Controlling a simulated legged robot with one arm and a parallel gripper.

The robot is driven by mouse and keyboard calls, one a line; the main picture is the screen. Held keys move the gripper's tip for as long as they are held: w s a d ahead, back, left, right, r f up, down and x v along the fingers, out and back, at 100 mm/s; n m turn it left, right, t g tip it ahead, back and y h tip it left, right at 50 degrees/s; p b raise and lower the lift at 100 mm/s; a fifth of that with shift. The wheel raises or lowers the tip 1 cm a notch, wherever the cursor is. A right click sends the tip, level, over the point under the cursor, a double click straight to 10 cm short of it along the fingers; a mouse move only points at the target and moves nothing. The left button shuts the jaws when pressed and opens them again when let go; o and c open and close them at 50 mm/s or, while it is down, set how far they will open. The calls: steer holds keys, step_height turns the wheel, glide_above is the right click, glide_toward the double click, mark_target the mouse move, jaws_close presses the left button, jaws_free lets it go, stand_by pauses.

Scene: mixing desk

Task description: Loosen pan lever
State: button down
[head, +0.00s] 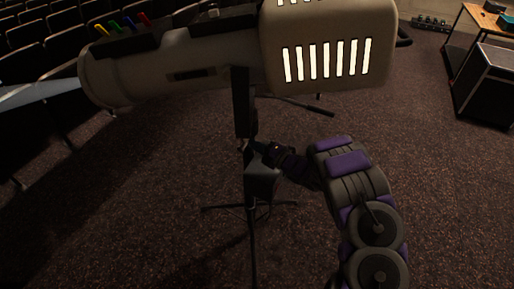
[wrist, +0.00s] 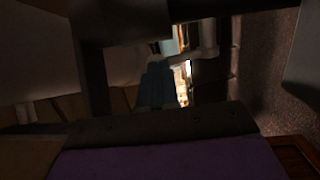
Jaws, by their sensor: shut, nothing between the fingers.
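A large beige spotlight (head: 180,72) with a slotted rear housing hangs on a black yoke post (head: 243,105) above a tripod stand (head: 252,225). My gripper (head: 272,152) is shut and empty, right beside the dark joint where the post meets the stand. It is dark against dark there, so I cannot tell whether it touches the joint. I cannot pick out the pan lever for certain in the head view; it may be hidden by my gripper or blend into the joint. The wrist view is dim and close up, with dark blocks and a narrow bright gap.
Rows of dark seats (head: 45,50) fill the left. A black case (head: 486,85) and a wooden table (head: 480,16) stand at the right. A thin dark bar (head: 312,106) shows behind the post. The speckled carpet (head: 140,190) is mostly clear.

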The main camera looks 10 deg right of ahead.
steer(key=shift+w+a+r+n+g+h, duration=0.15)
steer(key=shift+w+a+r+g+h, duration=0.3)
steer(key=shift+a+r+g+h, duration=0.15)
steer(key=shift+w+a+r+n+g+h, duration=0.15)
steer(key=shift+w+a+r+g+h, duration=0.25)
steer(key=shift+a+r+g+h, duration=0.2)
steer(key=shift+f, duration=0.1)
